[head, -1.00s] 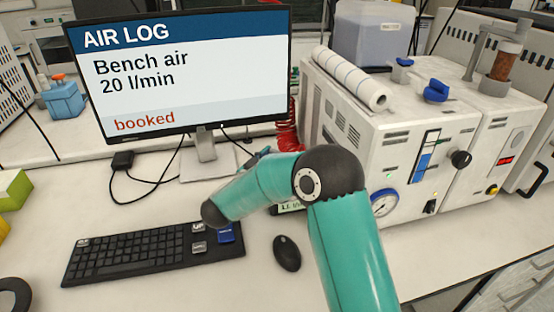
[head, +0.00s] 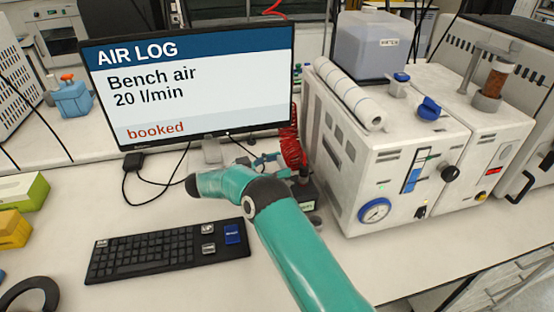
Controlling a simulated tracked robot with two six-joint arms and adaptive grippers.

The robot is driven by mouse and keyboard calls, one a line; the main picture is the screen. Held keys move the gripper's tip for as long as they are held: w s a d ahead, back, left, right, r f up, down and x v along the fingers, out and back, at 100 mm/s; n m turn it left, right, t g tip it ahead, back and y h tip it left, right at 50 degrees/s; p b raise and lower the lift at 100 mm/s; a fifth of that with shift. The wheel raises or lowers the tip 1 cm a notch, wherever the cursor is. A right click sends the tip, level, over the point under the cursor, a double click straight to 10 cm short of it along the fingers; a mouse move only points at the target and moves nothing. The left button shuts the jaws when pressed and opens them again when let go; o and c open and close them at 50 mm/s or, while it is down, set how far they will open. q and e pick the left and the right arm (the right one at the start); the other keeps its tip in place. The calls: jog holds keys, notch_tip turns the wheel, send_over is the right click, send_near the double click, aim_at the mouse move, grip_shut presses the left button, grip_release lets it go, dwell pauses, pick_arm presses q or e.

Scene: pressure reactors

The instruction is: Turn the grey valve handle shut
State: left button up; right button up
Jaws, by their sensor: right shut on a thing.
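My right arm reaches in from the bottom right and bends over the bench. Its gripper (head: 268,160) is small and partly hidden behind the arm, beside the red coiled hose (head: 291,150). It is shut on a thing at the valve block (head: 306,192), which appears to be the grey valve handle. The handle itself is too small and covered to make out, so its angle cannot be told. The dark block with a light label stands between the monitor and the white unit, partly behind my arm. My left gripper is out of view.
The monitor (head: 190,85) reads "AIR LOG, Bench air 20 l/min, booked". The keyboard (head: 150,250) lies in front. The white unit (head: 385,150) with a pressure gauge (head: 375,211) and blue knob (head: 429,108) stands right. Bare bench (head: 120,210) lies left of my arm.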

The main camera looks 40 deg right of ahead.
jog(key=shift+w+r, duration=0.15)
jog(key=shift+r, duration=0.05)
jog(key=o, duration=0.9)
jog(key=shift+o, duration=1.2)
jog(key=shift+w+f, duration=0.1)
